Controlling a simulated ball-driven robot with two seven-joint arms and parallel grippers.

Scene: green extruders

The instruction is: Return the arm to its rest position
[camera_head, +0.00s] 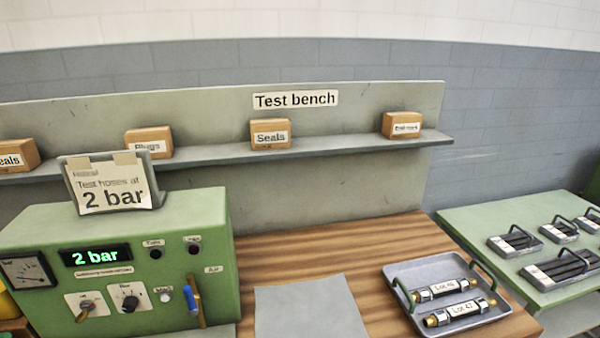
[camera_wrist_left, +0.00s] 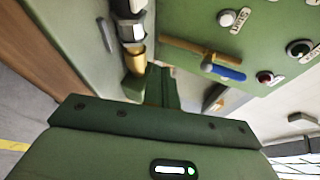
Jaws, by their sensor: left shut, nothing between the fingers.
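My left gripper (camera_wrist_left: 155,80) shows in the left wrist view, its fingers shut with nothing between them. Its green body (camera_wrist_left: 160,150) fills the lower part of that view. A metal fitting with a brass end (camera_wrist_left: 134,50) shows just beyond and left of the fingers; whether they touch is unclear. The green test unit (camera_wrist_left: 270,80) is to the upper right, with a blue-handled lever (camera_wrist_left: 222,71). In the head view the same unit (camera_head: 140,215) stands at left, with its lever (camera_head: 191,298). Neither gripper shows in the head view.
A grey tray (camera_head: 398,277) with two hose pieces, labelled Lot 46 and Lot 47, sits on the wooden bench (camera_head: 300,240). A grey mat (camera_head: 310,308) lies beside it. Boxes stand on the back shelf (camera_head: 345,143). A green side table (camera_head: 480,218) holds several small trays.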

